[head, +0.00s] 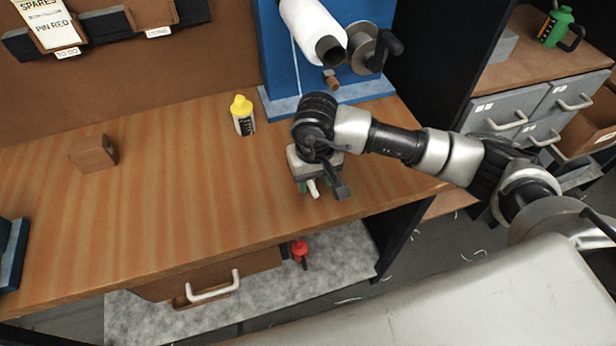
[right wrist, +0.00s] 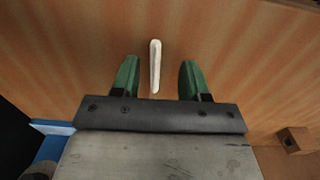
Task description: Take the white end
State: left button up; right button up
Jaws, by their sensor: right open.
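The white end (head: 313,190) is a short, thin white piece at the front right of the wooden table. In the right wrist view the white end (right wrist: 155,66) lies between my two green fingers, nearer the left one, with a gap on each side. My right gripper (head: 316,187) is open over the table; it also shows in the right wrist view (right wrist: 159,75). In the head view it partly hides the white end. I cannot tell how high the fingers are above the table. My left gripper is not in view.
A blue stand (head: 275,60) with a white roll (head: 312,28) and a crank (head: 391,42) is behind my right gripper. A yellow-capped bottle (head: 243,116) and a brown block (head: 95,153) stand on the table (head: 180,200). The table's middle and left front are clear.

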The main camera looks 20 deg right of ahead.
aim_at(314, 195)
notch_tip(314, 195, down, 4)
jog(key=shift+r+p, duration=0.15)
jog(key=shift+p, duration=0.75)
jog(key=shift+f, duration=0.6)
grip_shut()
